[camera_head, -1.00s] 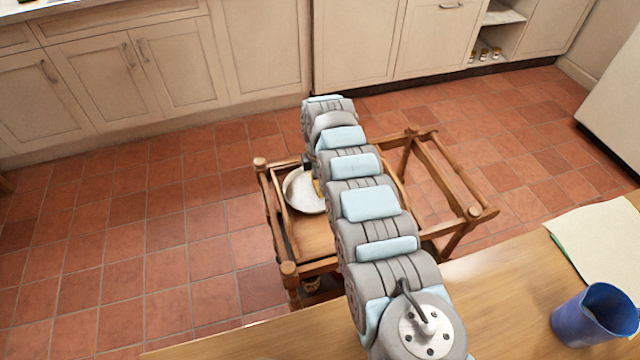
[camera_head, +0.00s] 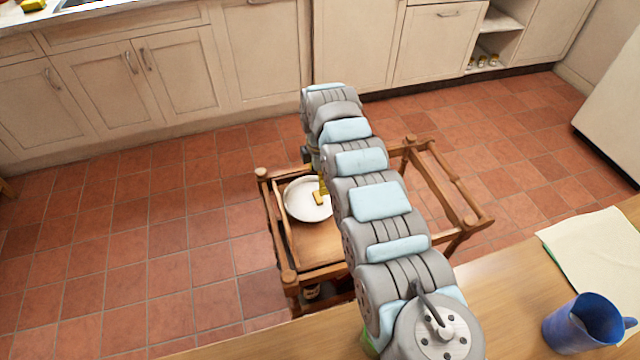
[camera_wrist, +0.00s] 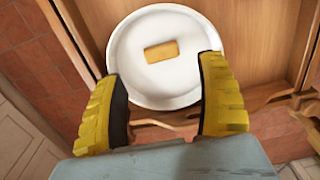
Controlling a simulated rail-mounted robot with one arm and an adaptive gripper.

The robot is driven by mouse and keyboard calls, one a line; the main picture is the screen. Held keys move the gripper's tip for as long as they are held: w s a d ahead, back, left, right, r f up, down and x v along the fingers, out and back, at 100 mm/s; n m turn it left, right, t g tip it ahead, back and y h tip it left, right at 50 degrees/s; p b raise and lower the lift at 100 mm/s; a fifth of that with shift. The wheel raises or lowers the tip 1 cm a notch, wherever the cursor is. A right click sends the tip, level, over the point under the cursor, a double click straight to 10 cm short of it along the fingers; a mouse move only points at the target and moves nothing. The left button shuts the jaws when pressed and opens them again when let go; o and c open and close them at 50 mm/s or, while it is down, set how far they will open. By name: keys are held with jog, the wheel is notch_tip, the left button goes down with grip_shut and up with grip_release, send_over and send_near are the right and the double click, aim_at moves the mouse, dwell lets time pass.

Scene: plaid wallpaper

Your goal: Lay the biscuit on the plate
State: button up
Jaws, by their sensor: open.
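The biscuit (camera_wrist: 161,51) is a small golden rectangle lying flat on the white round plate (camera_wrist: 180,95), above the plate's middle in the wrist view. In the head view the biscuit (camera_head: 319,198) shows on the plate (camera_head: 297,205), which rests on the wooden trolley's tray. My gripper (camera_wrist: 165,105) has two yellow ribbed fingers spread wide apart, with nothing between them but the plate's surface. The biscuit is beyond the fingertips and apart from them. In the head view my arm hides most of the gripper and the right part of the plate.
The wooden trolley (camera_head: 318,243) has raised rails and posts around its tray. A wooden table (camera_head: 505,285) in front holds a blue jug (camera_head: 583,322) and papers (camera_head: 600,250). Cabinets line the back wall. Tiled floor is open at the left.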

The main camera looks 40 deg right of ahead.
notch_tip(320, 180, up, 5)
jog(key=shift+f+p, duration=0.1)
jog(key=shift+p, duration=0.5)
